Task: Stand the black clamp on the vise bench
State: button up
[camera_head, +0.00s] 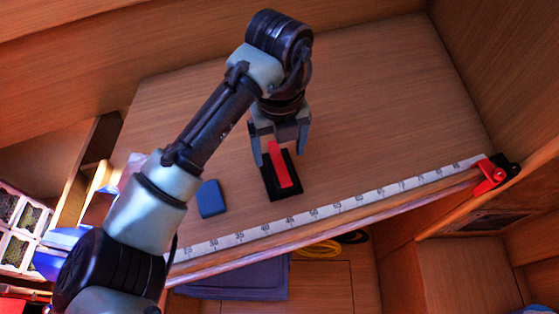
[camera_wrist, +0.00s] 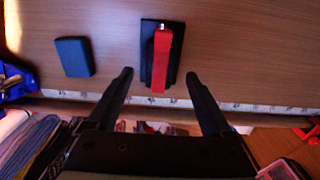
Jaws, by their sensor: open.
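The black clamp, a flat black base with a long red lever, lies on the wooden bench top; I take this piece (camera_head: 283,174) as the clamp. It also shows in the wrist view (camera_wrist: 146,52), just beyond and between the fingertips. My gripper (camera_head: 281,155) is open and points down over it. In the wrist view my gripper (camera_wrist: 159,76) has a finger to each side of the red lever, with nothing held. I cannot tell the exact height of the fingertips. The bench top (camera_head: 375,100) carries a white measuring strip (camera_head: 340,207) along its front edge.
A blue block (camera_head: 211,198) lies left of the clamp, also in the wrist view (camera_wrist: 74,57). A red and black fitting (camera_head: 490,174) sits at the bench's right front corner. Wooden walls bound the back and right. The bench right of the clamp is clear.

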notch_tip(320, 180, up, 7)
jog(key=w+d+r+n+t+h, duration=0.3)
jog(key=d+r+t, duration=0.1)
jog(key=d+r, duration=0.25)
jog(key=w+d+r+n+t+h, duration=0.25)
jog(key=w+d+r, duration=0.2)
jog(key=d, duration=0.35)
notch_tip(320, 180, up, 13)
jog(key=d+n+t+h, duration=0.3)
jog(key=n+t, duration=0.3)
jog(key=t, duration=0.1)
jog(key=s+a+r+n+t, duration=0.4)
jog(key=a+r+n+t, duration=0.15)
jog(key=r+n, duration=0.35)
jog(key=s+a+r+n+t+y, duration=0.8)
jog(key=s+a+r+n, duration=0.1)
jog(key=s+a+n, duration=0.1)
jog(key=shift+s+a+n, duration=0.2)
jog(key=shift+a+n, duration=0.6)
jog(key=shift+n, duration=0.25)
jog(key=shift+r+y, duration=0.1)
jog(key=shift+y, duration=0.15)
